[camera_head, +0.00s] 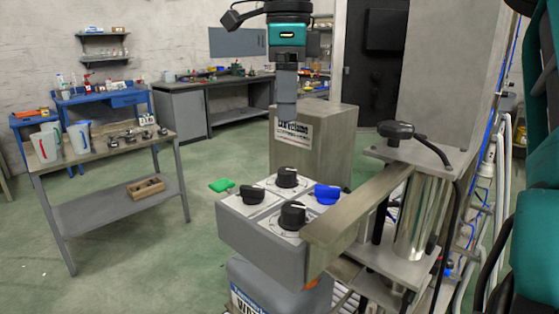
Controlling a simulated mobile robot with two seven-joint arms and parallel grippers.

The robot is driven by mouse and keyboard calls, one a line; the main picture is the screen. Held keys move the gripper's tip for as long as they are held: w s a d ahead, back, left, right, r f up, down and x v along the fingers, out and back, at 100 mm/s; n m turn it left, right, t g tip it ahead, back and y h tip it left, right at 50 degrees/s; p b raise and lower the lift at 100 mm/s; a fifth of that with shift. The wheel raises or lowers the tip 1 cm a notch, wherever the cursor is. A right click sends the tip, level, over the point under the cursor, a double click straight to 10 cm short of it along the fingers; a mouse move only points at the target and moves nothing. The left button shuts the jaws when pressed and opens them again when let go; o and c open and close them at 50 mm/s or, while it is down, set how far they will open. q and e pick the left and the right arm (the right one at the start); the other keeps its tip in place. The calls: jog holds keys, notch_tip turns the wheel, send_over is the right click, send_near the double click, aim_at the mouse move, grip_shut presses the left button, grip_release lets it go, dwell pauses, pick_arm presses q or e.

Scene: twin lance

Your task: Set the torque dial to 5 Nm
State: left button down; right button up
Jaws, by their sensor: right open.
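A grey control box (262,238) stands low in the middle of the head view. Three black dials sit on its top: a rear dial (287,177), a left dial (251,194) and a front dial (292,214). The scale marks and labels are too small to read, so I cannot tell which is the torque dial or its setting. A green knob (222,185) sticks out at the left and a blue knob (327,194) at the right. My right gripper (286,100) points down, above and apart from the rear dial; its fingers overlap in this view. My left gripper is out of view.
A metal bar (357,212) and a cylinder fixture (424,218) stand close to the box's right. A beige block (311,150) is behind. A table (110,212) with cups is at the left, with clear green floor between it and the box.

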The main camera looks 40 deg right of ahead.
aim_at(287, 169)
notch_tip(287, 169, down, 10)
jog(key=shift+r+b, duration=0.15)
jog(key=shift+b, duration=0.4)
jog(key=shift+f, duration=0.6)
jog(key=shift+c, duration=0.2)
jog(key=shift+c, duration=0.8)
jog(key=c, duration=0.8)
jog(key=shift+c, duration=0.2)
